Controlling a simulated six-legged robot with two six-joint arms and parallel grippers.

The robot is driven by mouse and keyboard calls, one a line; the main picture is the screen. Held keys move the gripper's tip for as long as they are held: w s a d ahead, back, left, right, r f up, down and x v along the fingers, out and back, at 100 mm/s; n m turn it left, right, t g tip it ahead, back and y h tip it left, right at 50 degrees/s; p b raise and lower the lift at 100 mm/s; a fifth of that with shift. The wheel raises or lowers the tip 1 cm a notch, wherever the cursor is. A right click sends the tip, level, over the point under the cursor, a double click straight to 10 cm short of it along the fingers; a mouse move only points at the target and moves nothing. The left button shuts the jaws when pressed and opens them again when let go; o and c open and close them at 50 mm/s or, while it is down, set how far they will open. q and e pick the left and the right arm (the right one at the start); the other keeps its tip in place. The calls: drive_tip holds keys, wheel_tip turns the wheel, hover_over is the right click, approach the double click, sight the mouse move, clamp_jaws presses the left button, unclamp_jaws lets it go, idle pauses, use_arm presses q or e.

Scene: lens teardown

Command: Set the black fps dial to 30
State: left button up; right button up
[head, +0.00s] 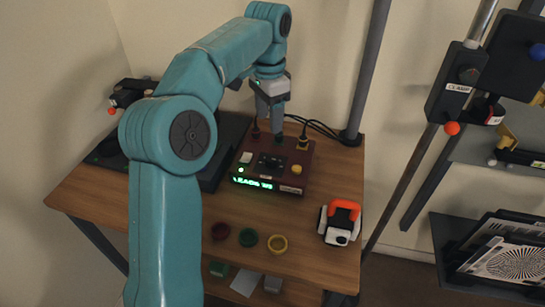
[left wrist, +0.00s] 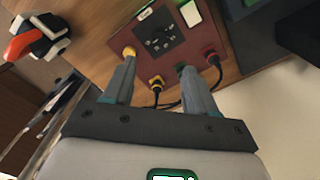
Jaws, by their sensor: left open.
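A maroon control box (head: 262,180) with a lit green text display stands on the wooden table. A dark square panel (head: 268,165) with small marks is on its top; it also shows in the left wrist view (left wrist: 160,33). My left gripper (head: 277,132) points down at the box's back edge. In the left wrist view its fingers (left wrist: 155,62) are open and apart, with nothing between them. A small dark part shows by the right fingertip, partly hidden; I cannot tell whether it is the black fps dial. No dial reading is legible. My right gripper is not in view.
A yellow knob (left wrist: 128,52), a yellow plug (left wrist: 155,80) and a red plug (left wrist: 212,58) sit near the fingers, with cables behind. A clamp stand (head: 458,90) is at right.

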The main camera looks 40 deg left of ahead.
sight(270, 159)
use_arm(q)
wheel_tip(270, 159, down, 12)
drive_tip(key=b, duration=0.3)
drive_tip(key=shift+s+r, duration=0.1)
drive_tip(key=shift+r, duration=0.05)
drive_tip(key=shift+f+b, duration=0.4)
drive_tip(key=shift+f, duration=0.3)
drive_tip(key=c, duration=1.1)
